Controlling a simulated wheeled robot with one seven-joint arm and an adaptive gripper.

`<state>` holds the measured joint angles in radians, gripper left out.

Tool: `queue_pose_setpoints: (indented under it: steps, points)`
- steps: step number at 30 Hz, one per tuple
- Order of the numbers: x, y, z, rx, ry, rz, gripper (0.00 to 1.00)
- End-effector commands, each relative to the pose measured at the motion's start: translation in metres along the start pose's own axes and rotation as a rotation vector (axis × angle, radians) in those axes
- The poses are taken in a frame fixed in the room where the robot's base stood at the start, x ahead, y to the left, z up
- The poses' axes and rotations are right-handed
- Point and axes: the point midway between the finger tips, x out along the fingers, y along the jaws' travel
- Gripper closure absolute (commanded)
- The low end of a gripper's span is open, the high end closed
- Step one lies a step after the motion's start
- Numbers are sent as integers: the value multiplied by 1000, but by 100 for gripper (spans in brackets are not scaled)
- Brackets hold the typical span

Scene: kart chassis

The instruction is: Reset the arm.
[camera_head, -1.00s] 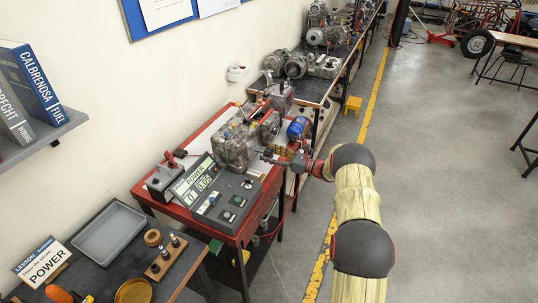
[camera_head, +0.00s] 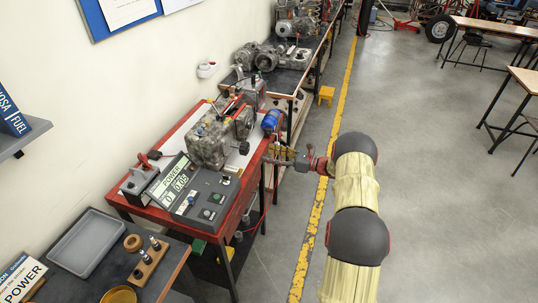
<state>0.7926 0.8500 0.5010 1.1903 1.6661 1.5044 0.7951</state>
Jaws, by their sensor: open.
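My arm, with yellowish sleeves and dark grey joints, reaches up from the lower right in the head view. My gripper (camera_head: 277,155) is at its far end, pointing left at the right edge of the red-framed test bench (camera_head: 225,249). It is small in the picture and I see nothing held in it. It is close to the bench edge below the blue cylinder (camera_head: 271,121); I cannot tell whether it touches anything. The grey engine block (camera_head: 218,140) sits on the bench, left of my gripper.
The grey control panel (camera_head: 196,193) with a POWER display is at the bench front. A dark table with a grey tray (camera_head: 87,243) is at lower left. Clear floor (camera_head: 425,170) lies to the right, crossed by a yellow line (camera_head: 312,215). A yellow step stool (camera_head: 326,95) stands beyond.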

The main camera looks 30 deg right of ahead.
Motion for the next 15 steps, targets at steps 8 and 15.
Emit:
queue_pose_setpoints:
  steps: [8, 15]
  points:
    - [0, 0, 0, 0, 0, 0, 36]
    - [-1, 4, -26, -121, 83, 11, 36]
